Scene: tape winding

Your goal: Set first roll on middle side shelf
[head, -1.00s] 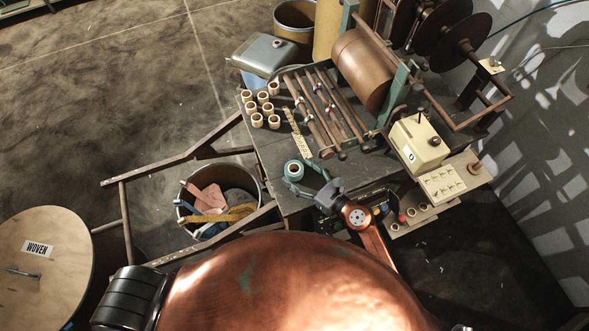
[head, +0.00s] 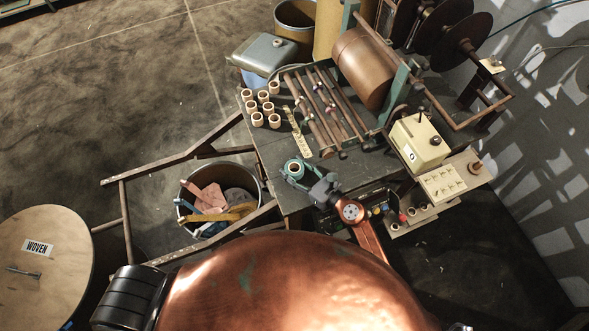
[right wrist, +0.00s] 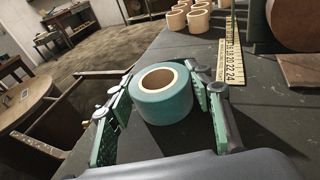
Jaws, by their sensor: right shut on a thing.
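A teal tape roll (head: 294,169) with a pale core stands on the dark bench top near its front left edge. It also shows in the right wrist view (right wrist: 165,103), between the two finger pads. My right gripper (head: 291,173) is shut on this roll, one finger on each side of it. In the right wrist view the gripper (right wrist: 160,105) reaches in from below. Pale side ledges (head: 408,217) with small items stick out at the bench's right end; which is the middle shelf I cannot tell. My left gripper is not in view.
Several pale cores (head: 258,119) stand on the bench at the back left. A yellow ruler (head: 297,133) lies beside the roller frame (head: 325,108). A cream control box (head: 418,143) stands at the right. A bin of scraps (head: 217,205) is left of the bench.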

